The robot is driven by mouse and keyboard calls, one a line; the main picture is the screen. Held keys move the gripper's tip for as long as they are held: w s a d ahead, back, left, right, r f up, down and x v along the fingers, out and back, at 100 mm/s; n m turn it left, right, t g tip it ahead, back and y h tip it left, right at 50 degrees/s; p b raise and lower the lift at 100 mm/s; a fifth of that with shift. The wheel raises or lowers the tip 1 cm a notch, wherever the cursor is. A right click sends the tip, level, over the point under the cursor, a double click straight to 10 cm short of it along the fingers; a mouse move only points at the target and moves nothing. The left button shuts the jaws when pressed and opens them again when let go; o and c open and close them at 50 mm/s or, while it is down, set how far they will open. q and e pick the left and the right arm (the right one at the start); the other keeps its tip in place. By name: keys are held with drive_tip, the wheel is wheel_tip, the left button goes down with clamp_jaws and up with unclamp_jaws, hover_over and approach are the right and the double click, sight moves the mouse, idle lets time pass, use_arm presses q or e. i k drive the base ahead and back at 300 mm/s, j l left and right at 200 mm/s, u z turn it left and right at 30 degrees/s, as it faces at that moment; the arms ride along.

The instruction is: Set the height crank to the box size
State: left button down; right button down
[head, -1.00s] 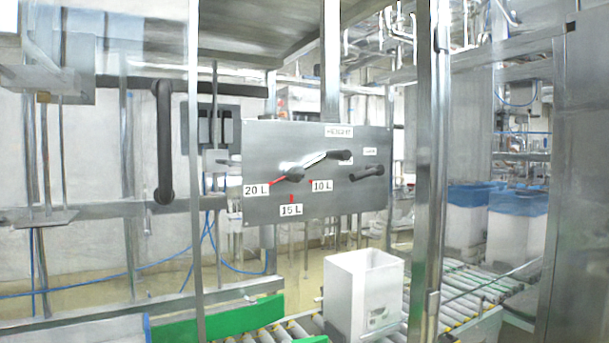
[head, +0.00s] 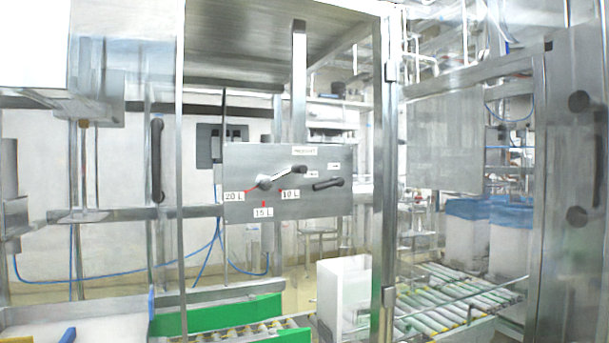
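The height crank (head: 281,178) sits on a grey metal panel (head: 340,200) in the middle of the head view. Its arm runs from a round hub up and right to a dark handle. Red marks around the hub carry the labels 20 L (head: 234,197), 15 L (head: 263,212) and 10 L (head: 290,195). A second, smaller crank (head: 328,184) is to its right. A white box (head: 342,292) stands below on the roller conveyor, partly hidden by a metal post; I cannot read its size. Neither of my grippers is in view.
A green guide rail (head: 240,312) edges the rollers. An open door with black handles (head: 578,160) is at right. White boxes with blue liners (head: 470,225) stand behind.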

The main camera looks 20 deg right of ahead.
sight(264, 183)
drive_tip(key=k+l+u, duration=0.25)
drive_tip(key=k+l, duration=0.55)
drive_tip(key=l, duration=0.3)
drive_tip(key=l+u, duration=0.1)
drive_tip(key=l, duration=0.3)
drive_tip(key=k+l+u, duration=0.1)
drive_tip(key=l, duration=0.25)
drive_tip(key=i+l, duration=0.1)
drive_tip(key=l, duration=0.25)
drive_tip(key=i+l, duration=0.1)
drive_tip(key=l, duration=0.2)
drive_tip(key=i+l+u, duration=0.1)
drive_tip(key=l, duration=0.25)
